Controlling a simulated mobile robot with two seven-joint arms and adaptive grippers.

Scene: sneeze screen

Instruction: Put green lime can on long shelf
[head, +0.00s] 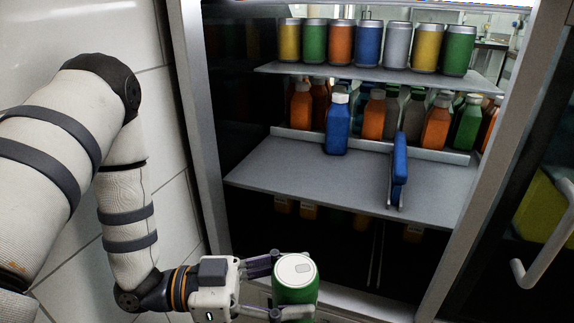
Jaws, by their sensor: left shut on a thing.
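A green can (296,288) with a pale top is low in the middle of the head view, upright. My left gripper (285,283) is shut on its sides, in front of and below the open cabinet. The can's lower part is cut off by the picture edge. The upper shelf (375,78) holds a row of several cans in yellow, green, orange, blue and silver. A wider, long shelf (300,172) below it is bare over much of its front. My right gripper is not in view.
A blue bottle (337,122) stands on the wider shelf. A blue upright panel (399,172) stands to its right. Several coloured bottles (436,122) stand behind a low ledge. Metal door posts (200,125) frame the opening. A door handle (545,240) is at right.

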